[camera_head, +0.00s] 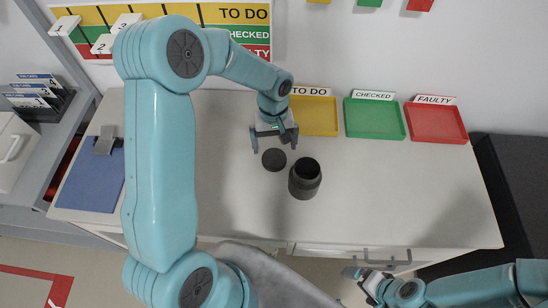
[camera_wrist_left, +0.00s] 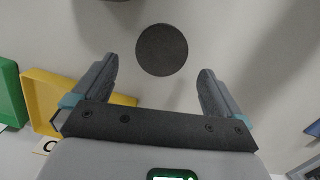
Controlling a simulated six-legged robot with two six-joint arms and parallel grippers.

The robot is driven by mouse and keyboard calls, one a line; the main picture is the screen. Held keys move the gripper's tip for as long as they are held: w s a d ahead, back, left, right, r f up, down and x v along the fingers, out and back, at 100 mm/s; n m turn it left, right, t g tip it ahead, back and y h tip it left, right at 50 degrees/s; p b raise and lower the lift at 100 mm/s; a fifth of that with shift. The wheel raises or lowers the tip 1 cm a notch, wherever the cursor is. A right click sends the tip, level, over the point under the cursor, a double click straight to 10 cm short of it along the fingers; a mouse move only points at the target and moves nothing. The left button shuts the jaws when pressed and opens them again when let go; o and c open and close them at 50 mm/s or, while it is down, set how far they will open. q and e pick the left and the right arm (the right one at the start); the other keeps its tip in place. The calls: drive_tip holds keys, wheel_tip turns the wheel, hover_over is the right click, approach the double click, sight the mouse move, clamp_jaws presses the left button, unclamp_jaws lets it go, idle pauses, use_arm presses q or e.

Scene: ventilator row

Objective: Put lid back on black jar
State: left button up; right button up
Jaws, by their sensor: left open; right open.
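The black jar (camera_head: 305,180) stands upright and open-topped on the white table. Its black round lid (camera_head: 274,159) lies flat on the table just left of and behind the jar. My left gripper (camera_head: 275,147) is open and empty, just behind the lid in the head view. In the left wrist view the lid (camera_wrist_left: 162,50) lies ahead of and between the two spread fingers, not touching them. A dark edge of the jar (camera_wrist_left: 98,1) shows at the top of that view. My right gripper (camera_head: 358,278) is open and empty, low in front of the table's front edge.
Yellow (camera_head: 316,116), green (camera_head: 374,119) and red (camera_head: 437,122) trays stand along the back of the table. A blue clipboard (camera_head: 91,178) lies at the left. The table right of the jar is clear.

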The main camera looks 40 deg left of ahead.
sight(274, 158)
use_arm(q)
drive_tip(key=f, duration=0.3)
drive_tip(key=f+p, duration=0.1)
drive_tip(key=shift+s+d+f, duration=0.25)
drive_tip(key=shift+s+f, duration=0.15)
drive_tip(key=c, duration=0.9)
